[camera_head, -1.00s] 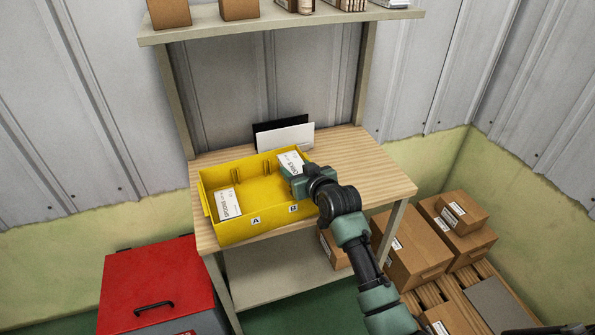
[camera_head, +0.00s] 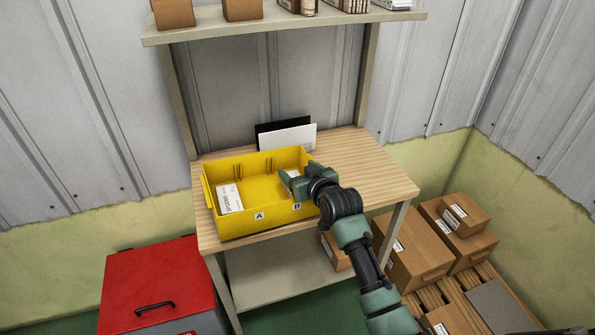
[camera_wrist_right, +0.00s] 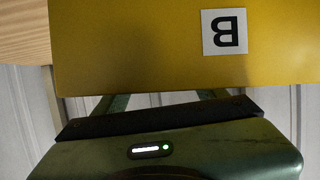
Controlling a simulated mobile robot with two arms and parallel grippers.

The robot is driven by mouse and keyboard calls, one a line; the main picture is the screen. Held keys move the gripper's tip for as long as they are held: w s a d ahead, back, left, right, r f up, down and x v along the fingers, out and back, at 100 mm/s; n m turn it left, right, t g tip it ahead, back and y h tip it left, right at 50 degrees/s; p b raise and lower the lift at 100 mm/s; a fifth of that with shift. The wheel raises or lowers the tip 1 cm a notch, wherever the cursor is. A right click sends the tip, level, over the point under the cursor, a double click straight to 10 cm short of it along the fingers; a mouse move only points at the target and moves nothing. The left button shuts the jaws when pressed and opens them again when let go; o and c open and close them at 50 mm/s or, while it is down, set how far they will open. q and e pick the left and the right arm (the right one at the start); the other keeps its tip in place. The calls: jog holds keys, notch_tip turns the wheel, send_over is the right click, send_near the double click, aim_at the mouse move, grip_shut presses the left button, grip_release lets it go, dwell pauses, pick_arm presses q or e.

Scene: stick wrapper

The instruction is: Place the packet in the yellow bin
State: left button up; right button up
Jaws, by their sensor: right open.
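The yellow bin (camera_head: 232,232) stands on the wooden table, with labels A and B on its front wall. A white packet (camera_head: 230,198) lies in its left part, by label A. My right gripper (camera_head: 288,182) is open at the right part of the bin, above label B. A small pale patch (camera_head: 294,173) shows by its fingers; it may be part of a second packet, mostly hidden. In the right wrist view the bin's front wall (camera_wrist_right: 130,50) fills the top and hides the fingertips. My left gripper is not in view.
A white panel and a black panel (camera_head: 285,136) lean at the back of the table (camera_head: 365,175). The table's right side is clear. A shelf (camera_head: 280,27) with boxes is above. Cardboard boxes (camera_head: 415,250) stand at right and a red-lidded box (camera_head: 155,285) at lower left.

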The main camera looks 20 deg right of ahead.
jog(key=shift+s+f+g, duration=0.15)
jog(key=shift+f, duration=0.45)
jog(key=shift+s+f+g, duration=0.15)
jog(key=shift+f, duration=0.4)
jog(key=shift+r, duration=0.3)
jog(key=shift+s+r, duration=0.15)
jog(key=shift+r, duration=0.05)
jog(key=v, duration=1.1)
jog(key=shift+d+r, duration=0.2)
jog(key=shift+r, duration=0.2)
